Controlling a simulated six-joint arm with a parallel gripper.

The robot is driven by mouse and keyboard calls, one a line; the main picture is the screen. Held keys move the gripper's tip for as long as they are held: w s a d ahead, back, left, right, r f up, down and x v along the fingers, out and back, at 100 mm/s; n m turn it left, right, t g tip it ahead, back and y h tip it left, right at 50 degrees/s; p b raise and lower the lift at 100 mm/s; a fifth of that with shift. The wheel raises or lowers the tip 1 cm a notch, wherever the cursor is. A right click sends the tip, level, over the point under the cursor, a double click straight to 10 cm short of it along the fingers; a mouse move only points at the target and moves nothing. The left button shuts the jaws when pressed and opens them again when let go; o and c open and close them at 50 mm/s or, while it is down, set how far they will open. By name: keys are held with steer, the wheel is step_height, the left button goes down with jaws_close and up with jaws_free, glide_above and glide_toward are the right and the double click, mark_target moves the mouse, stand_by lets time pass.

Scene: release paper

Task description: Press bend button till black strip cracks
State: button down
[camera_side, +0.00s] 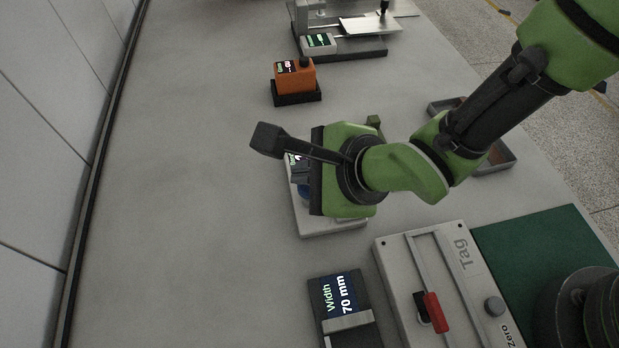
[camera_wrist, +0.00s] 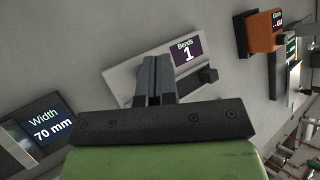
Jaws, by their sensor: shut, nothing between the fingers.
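The bend device is a pale plate with a small dark display reading "Bends 1" (camera_wrist: 185,53) in the wrist view. Whether the fingertips touch anything is hidden. A dark bar (camera_wrist: 198,82) lies on the plate just right of the fingers; I cannot tell whether it is the black strip. The bend button is not clearly visible.
A "Width 70 mm" gauge (camera_side: 345,297) and a pale panel marked "Tag" and "Zero" (camera_side: 398,262) with a red handle stand in front. An orange box (camera_side: 295,79) and another instrument (camera_side: 320,43) stand behind. A grey tray (camera_side: 505,158) is at right. The left bench is clear.

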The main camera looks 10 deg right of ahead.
steer(key=shift+f, duration=0.8)
stand_by(0.7)
steer(key=shift+r, duration=1.3)
steer(key=shift+r, duration=2.55)
